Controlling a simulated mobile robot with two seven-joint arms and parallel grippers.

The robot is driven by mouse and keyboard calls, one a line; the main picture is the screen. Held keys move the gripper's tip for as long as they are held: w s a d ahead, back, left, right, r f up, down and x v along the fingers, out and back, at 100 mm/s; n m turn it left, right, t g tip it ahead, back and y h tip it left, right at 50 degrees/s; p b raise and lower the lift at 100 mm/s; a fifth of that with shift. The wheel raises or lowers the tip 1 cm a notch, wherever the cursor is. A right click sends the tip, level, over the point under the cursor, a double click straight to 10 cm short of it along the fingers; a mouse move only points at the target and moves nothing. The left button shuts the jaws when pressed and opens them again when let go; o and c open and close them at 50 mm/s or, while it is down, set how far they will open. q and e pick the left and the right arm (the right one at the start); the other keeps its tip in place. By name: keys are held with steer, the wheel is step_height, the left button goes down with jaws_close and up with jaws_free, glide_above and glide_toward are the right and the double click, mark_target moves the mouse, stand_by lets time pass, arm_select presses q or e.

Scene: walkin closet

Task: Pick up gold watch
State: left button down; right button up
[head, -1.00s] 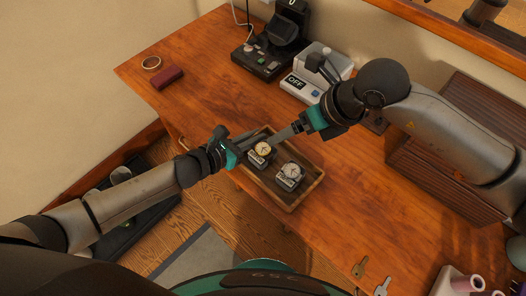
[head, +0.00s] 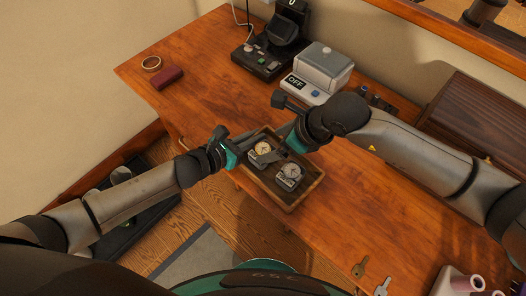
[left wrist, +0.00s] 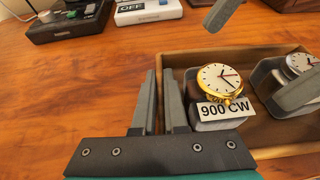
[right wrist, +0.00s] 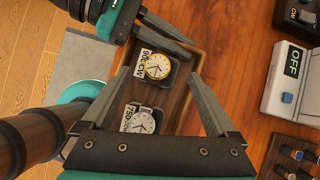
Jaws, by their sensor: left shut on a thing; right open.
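The gold watch (head: 262,148), with a white dial and gold rim, sits on a grey cushion in a wooden tray (head: 288,208). A "900 CW" tag is by it in the left wrist view (left wrist: 220,83). A silver watch (head: 290,171) sits beside it in the same tray. My left gripper (left wrist: 160,75) is shut on the tray's side wall, beside the gold watch. My right gripper (right wrist: 160,76) is open above the tray, with the gold watch (right wrist: 158,66) showing between its fingertips and the silver watch (right wrist: 140,118) nearer the palm. It appears empty.
A grey device reading "OFF" (head: 318,72) and a black device (head: 268,48) stand at the back of the wooden desk. A dark red box (head: 168,77) and a ring-shaped item (head: 151,63) lie at the left. Keys (head: 359,266) lie at the front right.

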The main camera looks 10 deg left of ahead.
mark_target(265, 148)
steer(key=shift+x, duration=2.65)
steer(key=shift+s, duration=0.1)
steer(key=shift+c, duration=0.3)
steer(key=c, duration=1)
